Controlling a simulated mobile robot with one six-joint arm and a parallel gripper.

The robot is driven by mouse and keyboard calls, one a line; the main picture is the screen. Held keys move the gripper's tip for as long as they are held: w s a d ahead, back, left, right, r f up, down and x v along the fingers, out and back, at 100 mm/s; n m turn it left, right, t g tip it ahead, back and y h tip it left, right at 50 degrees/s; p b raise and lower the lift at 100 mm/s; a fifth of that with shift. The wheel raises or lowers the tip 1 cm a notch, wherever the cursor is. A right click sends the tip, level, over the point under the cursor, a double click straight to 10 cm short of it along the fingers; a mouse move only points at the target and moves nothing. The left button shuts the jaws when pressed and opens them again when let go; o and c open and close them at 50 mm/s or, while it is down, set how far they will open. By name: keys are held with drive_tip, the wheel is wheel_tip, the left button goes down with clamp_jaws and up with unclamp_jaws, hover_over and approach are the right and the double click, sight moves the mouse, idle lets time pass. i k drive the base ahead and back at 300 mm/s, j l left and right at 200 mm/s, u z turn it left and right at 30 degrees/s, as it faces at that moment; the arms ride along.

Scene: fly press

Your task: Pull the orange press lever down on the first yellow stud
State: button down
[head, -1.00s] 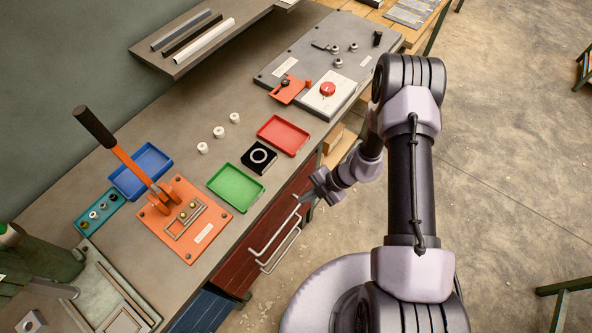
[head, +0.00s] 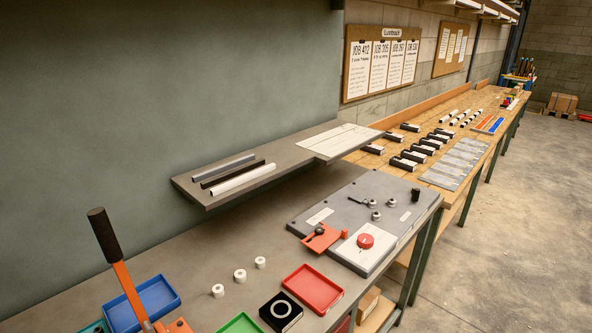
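The orange press lever (head: 127,290) stands at the lower left of the head view. It leans up and to the left and ends in a black grip (head: 104,235). Only a small part of the orange press base (head: 179,326) shows at the bottom edge. The yellow studs are outside the picture now. My arm and gripper are also outside the picture, so I cannot see the gripper's fingers or its place relative to the lever.
A blue tray (head: 155,301), a red tray (head: 313,288), a green tray (head: 241,325) and a black block with a ring (head: 281,310) lie near the press. White cylinders (head: 240,275) stand behind them. A grey panel with a red knob (head: 366,241) is farther right. A shelf (head: 205,194) overhangs the bench.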

sight(99, 221)
drive_tip(key=u, duration=0.4)
drive_tip(key=j+u, duration=0.15)
drive_tip(key=u, duration=0.3)
drive_tip(key=i+u, duration=0.1)
drive_tip(key=u, duration=0.75)
drive_tip(key=i+j, duration=0.05)
